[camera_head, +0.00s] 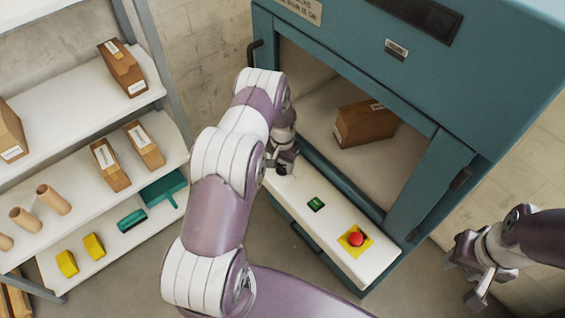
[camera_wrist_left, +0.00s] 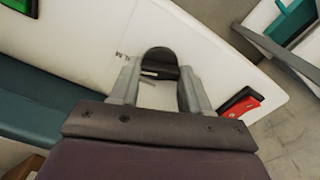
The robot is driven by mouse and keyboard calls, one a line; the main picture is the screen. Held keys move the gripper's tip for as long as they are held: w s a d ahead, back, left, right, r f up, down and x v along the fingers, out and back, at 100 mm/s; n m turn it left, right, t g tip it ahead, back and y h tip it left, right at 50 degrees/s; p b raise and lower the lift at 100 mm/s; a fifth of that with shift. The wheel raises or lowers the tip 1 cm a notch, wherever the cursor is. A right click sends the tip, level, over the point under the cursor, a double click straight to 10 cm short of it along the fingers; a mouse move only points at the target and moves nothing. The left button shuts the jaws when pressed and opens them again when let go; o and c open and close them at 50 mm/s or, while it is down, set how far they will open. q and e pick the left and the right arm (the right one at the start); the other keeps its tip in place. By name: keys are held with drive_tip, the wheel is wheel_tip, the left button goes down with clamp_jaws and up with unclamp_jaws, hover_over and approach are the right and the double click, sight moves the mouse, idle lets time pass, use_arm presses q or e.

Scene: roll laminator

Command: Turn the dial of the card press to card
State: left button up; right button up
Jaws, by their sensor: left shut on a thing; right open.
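The card press (camera_head: 425,175) is a teal cabinet with a white control panel (camera_head: 335,222) along its front. My left gripper (camera_head: 282,160) is at the left end of this panel. In the left wrist view its fingers (camera_wrist_left: 159,82) are shut on a dark round dial (camera_wrist_left: 160,56), one finger on each side. A few printed letters show on the panel beside the dial; the dial's setting cannot be read. In the head view the dial is hidden or too small to make out. My right gripper (camera_head: 466,282) is open and empty at the lower right, apart from the press.
The panel also holds a green switch (camera_head: 316,204) and a red button on a yellow plate (camera_head: 356,239). A red switch (camera_wrist_left: 240,102) sits near the dial. A brown box (camera_head: 364,123) lies inside the open press. Shelves (camera_head: 75,98) at left carry boxes, rolls and tools.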

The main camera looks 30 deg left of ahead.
use_arm(q)
drive_tip(key=n+b, duration=0.1)
drive_tip(key=n, duration=0.2)
drive_tip(key=shift+f, duration=0.1)
drive_tip(key=n+b, duration=0.1)
drive_tip(key=n, duration=0.2)
drive_tip(key=shift+n+b, duration=0.3)
drive_tip(key=shift+b, duration=0.05)
drive_tip(key=n+b, duration=0.1)
drive_tip(key=n, duration=0.2)
drive_tip(key=shift+n+b, duration=0.3)
drive_tip(key=shift+n, duration=1.8)
drive_tip(key=o, duration=1)
drive_tip(key=shift+o, duration=0.3)
